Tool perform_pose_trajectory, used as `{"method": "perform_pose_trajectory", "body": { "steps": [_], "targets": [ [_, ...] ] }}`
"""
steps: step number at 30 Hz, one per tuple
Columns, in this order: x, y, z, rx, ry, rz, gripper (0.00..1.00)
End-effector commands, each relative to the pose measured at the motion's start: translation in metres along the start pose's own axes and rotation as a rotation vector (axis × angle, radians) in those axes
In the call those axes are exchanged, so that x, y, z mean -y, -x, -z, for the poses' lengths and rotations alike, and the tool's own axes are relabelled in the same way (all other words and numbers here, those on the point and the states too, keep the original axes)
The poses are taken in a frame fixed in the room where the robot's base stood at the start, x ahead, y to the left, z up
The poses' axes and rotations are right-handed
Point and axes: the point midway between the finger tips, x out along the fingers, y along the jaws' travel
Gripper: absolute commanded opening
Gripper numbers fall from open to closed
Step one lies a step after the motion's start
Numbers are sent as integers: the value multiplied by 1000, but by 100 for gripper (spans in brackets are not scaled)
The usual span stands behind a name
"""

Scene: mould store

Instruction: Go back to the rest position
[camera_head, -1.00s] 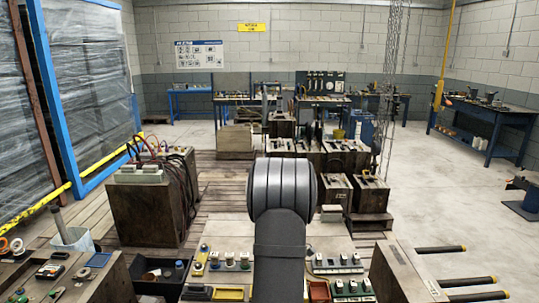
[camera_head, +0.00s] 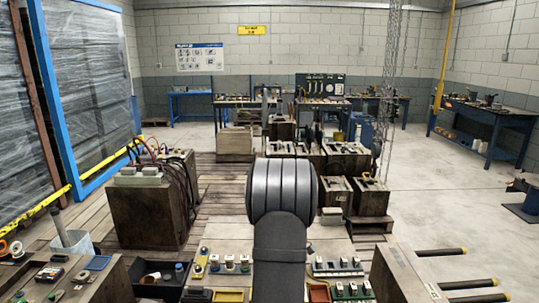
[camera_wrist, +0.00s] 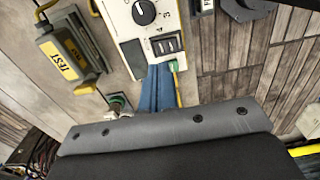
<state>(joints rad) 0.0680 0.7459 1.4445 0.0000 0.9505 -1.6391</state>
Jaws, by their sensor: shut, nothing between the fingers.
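My arm stands in the middle of the head view, and my gripper is hidden there behind its thick dark link. In the wrist view, my gripper (camera_wrist: 158,72) shows as two blue fingers held together, with nothing seen between them. The fingertips are close to the lower edge of a white device (camera_wrist: 128,38) with a black dial and a row of dark slots. I cannot tell whether they touch it. A green plug (camera_wrist: 174,66) with a yellow lead is just right of the fingertips.
A yellow-and-dark box marked TEST (camera_wrist: 66,58) lies left of the fingers. In the head view, a wooden crate with cables (camera_head: 150,212) stands left of my arm. Another wooden box (camera_head: 400,272) is at the right front. Chains (camera_head: 390,90) hang at the right. Open floor (camera_head: 440,210) lies beyond.

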Motion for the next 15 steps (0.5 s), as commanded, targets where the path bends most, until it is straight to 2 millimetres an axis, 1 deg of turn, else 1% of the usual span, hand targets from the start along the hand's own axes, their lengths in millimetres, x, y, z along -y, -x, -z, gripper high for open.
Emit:
{"method": "perform_pose_trajectory", "body": {
  "steps": [1, 3, 9, 12, 15],
  "targets": [
    [1, -10, 0, 0, 0, 4, 0],
    [1, -20, 0, 0, 0, 4, 0],
    [1, -46, 0, 0, 0, 3, 0],
    [1, -53, 0, 0, 0, 2, 0],
    [0, -54, 0, 0, 0, 0, 0]
  ]
}}
